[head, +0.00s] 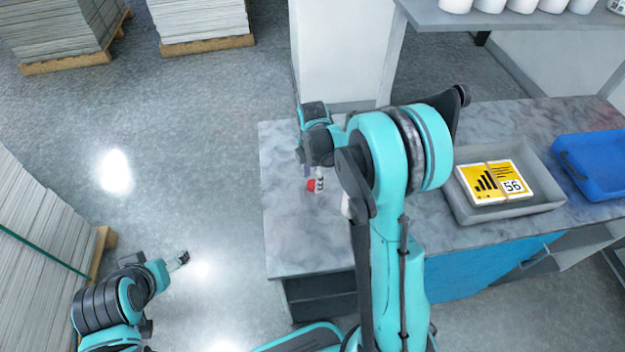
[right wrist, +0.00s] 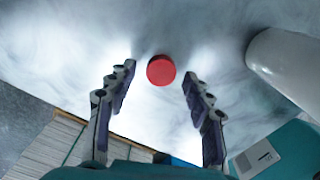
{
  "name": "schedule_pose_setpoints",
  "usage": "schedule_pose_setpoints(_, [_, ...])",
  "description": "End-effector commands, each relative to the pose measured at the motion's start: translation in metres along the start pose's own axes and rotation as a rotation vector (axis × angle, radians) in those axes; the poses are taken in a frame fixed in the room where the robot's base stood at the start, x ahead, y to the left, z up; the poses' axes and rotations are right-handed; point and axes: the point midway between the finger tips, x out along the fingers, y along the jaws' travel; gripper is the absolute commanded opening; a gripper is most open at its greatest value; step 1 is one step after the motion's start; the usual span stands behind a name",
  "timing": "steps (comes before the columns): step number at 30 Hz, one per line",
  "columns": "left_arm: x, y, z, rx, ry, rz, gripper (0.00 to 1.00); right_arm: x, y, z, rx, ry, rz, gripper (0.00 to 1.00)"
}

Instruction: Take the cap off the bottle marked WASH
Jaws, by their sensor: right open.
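A round red cap (head: 311,185) shows at the left part of the marbled worktop. In the right wrist view the red cap (right wrist: 161,70) appears between the tips of my right gripper (right wrist: 159,76), with a gap on each side. I cannot tell whether it sits on anything. My right gripper (head: 319,180) is open beside the cap in the head view. A white rounded body (right wrist: 287,65) stands at the right of the wrist view; no WASH marking is readable. My left gripper (head: 183,259) is over the floor, away from the worktop, too small to read.
A grey tray (head: 545,190) with a yellow-and-white pack marked 56 (head: 496,183) lies on the right of the worktop (head: 290,235). A blue tray (head: 597,165) is beyond it. White containers line the shelf (head: 500,20) above. My right arm hides the worktop's middle.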

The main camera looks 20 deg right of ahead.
Motion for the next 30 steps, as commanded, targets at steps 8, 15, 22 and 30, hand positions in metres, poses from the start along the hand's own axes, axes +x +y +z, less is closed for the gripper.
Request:
schedule_pose_setpoints(8, [-0.015, 0.0, -0.011, 0.0, 0.0, 0.0, 0.73, -0.065, -0.001, 0.0, 0.0, 0.0, 0.0, 0.51])
schedule_pose_setpoints(15, [-0.02, 0.0, -0.015, 0.0, 0.0, 0.0, 0.73, -0.1, 0.0, 0.0, 0.0, 0.0, 0.0, 0.51])
schedule_pose_setpoints(22, [-0.021, 0.0, -0.015, 0.0, 0.0, 0.0, 0.73, -0.122, -0.012, -0.008, 0.109, -0.008, 0.04, 0.51])
schedule_pose_setpoints(30, [-0.021, 0.0, -0.015, 0.0, 0.0, 0.0, 0.73, -0.165, -0.065, -0.037, 0.602, 0.022, 0.226, 0.51])
